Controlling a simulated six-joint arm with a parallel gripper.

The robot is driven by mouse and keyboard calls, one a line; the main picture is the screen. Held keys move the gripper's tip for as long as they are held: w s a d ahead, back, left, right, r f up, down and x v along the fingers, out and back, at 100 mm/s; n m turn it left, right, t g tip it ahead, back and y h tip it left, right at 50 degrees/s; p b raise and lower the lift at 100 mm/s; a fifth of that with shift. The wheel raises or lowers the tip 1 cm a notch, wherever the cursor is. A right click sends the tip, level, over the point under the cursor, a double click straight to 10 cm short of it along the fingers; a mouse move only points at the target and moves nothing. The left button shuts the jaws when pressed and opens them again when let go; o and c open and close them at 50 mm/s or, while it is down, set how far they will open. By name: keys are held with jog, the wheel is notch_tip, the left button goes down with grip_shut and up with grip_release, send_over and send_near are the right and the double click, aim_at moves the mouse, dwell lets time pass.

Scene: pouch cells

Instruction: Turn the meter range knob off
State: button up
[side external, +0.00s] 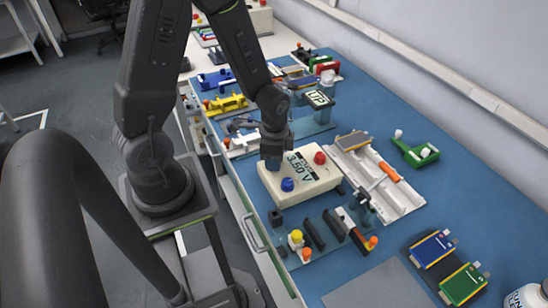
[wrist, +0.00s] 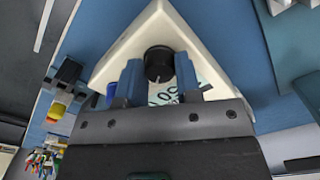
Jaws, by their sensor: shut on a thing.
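The meter (side external: 312,181) is a cream box on the blue bench, with a display (side external: 300,165) reading 3.50 V, a red knob or terminal (side external: 320,157) and a blue one (side external: 287,184). In the wrist view, the black range knob (wrist: 159,63) sits on the cream meter face (wrist: 150,30). My gripper (wrist: 159,75) has its two blue fingers on either side of the knob, shut on it. In the side view my gripper (side external: 273,163) points down at the meter's left part and hides the knob. The wrist view partly hides the display; I cannot read the knob's setting.
A white tray (side external: 405,195) with an orange-handled tool stands right of the meter. Small fixtures with yellow and orange knobs (side external: 297,238) are in front. Blue and green pouch cells (side external: 462,283) lie at front right. The right bench area is mostly clear.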

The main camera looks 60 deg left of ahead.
jog(key=shift+c, duration=1.1)
jog(key=n, duration=1.1)
jog(key=shift+n, duration=0.4)
jog(key=o, duration=0.9)
